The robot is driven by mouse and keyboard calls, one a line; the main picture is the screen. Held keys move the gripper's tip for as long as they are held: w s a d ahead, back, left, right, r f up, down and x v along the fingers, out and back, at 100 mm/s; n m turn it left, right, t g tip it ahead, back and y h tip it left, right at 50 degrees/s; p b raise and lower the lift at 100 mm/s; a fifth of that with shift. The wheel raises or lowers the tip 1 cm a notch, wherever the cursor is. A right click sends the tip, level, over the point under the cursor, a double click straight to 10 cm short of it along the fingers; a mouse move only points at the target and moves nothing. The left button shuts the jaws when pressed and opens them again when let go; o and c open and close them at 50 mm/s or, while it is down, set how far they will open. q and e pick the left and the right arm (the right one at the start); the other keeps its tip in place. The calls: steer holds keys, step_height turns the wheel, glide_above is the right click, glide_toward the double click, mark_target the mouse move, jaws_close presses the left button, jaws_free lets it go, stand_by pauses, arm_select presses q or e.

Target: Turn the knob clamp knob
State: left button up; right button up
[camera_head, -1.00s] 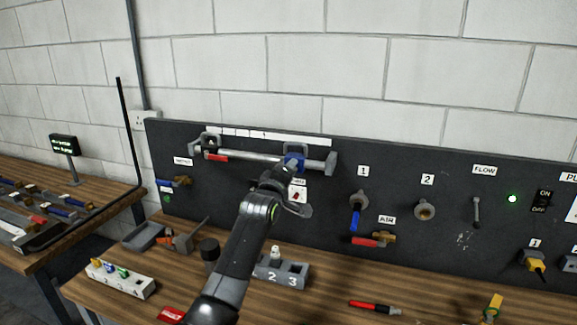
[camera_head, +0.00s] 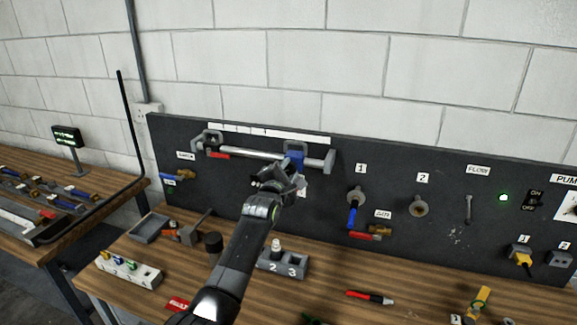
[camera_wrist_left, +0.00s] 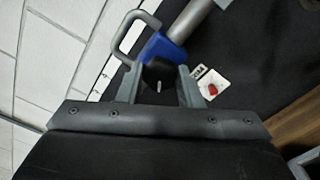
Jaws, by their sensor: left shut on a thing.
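The blue clamp body (camera_head: 296,159) sits on a grey pipe (camera_head: 250,154) at the right of the rail on the dark panel. In the left wrist view the blue clamp body (camera_wrist_left: 162,49) has a black knob (camera_wrist_left: 158,75) with a short white mark. My left gripper (camera_wrist_left: 158,86) has one finger on each side of this knob and is shut on it. In the head view my left gripper (camera_head: 288,177) is just below the blue clamp body, and the knob is hidden behind it. My right gripper is not in view.
A white card with a red spot (camera_wrist_left: 209,83) is close to the fingers. Valve 1 with a blue handle (camera_head: 353,214) and a red-handled air valve (camera_head: 367,235) are to the right. A grey numbered block (camera_head: 283,263) stands on the wooden bench below.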

arm_select(q)
steer(key=shift+n+p, duration=0.6)
steer(key=shift+n, duration=0.6)
steer(key=shift+f, duration=0.1)
steer(key=o, duration=0.9)
steer(key=shift+o, duration=0.2)
